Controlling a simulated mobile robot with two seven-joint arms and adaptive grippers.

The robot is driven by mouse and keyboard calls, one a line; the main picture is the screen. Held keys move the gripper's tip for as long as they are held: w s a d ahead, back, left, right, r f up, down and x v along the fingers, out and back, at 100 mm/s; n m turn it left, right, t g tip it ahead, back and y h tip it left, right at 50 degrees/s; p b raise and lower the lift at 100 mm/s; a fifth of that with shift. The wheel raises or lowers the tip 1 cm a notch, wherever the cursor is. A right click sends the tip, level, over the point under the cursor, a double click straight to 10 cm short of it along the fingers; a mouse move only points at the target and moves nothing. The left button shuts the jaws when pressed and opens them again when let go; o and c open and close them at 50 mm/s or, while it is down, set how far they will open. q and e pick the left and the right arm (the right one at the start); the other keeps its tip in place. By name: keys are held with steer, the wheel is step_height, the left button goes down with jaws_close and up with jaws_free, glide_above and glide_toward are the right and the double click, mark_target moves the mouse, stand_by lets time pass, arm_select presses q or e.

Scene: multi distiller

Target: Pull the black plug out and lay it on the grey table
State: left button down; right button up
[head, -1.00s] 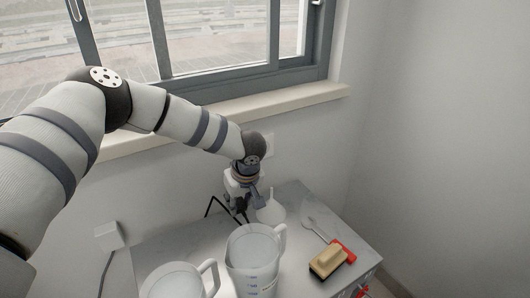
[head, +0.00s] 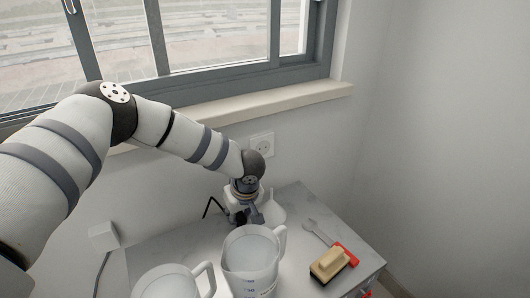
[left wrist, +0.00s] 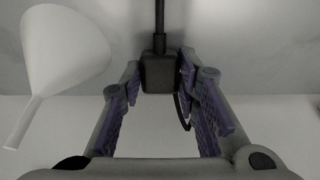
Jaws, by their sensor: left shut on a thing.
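The black plug (left wrist: 160,73) sits between the fingers of my left gripper (left wrist: 160,76) in the left wrist view, with its black cable running up from it. In the head view my left gripper (head: 243,217) is low over the back of the grey table (head: 310,205), behind a white jug. It is shut on the plug, which is mostly hidden there; a bent black cable (head: 208,206) shows beside it. The wall socket (head: 263,146) is in clear view with no plug in it. My right gripper is out of view.
A white funnel (head: 276,207) stands close to the right of the gripper and shows in the left wrist view (left wrist: 62,50). Two jugs (head: 250,255) (head: 168,283) stand in front. A spanner (head: 320,232) and a brush (head: 329,263) lie right. A white box (head: 104,236) is on the wall.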

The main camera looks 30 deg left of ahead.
mark_target(240, 218)
arm_select(q)
steer(key=shift+f, duration=0.25)
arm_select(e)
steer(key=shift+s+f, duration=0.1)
arm_select(q)
steer(key=c, duration=1.1)
jaws_free()
steer(key=shift+r, duration=0.1)
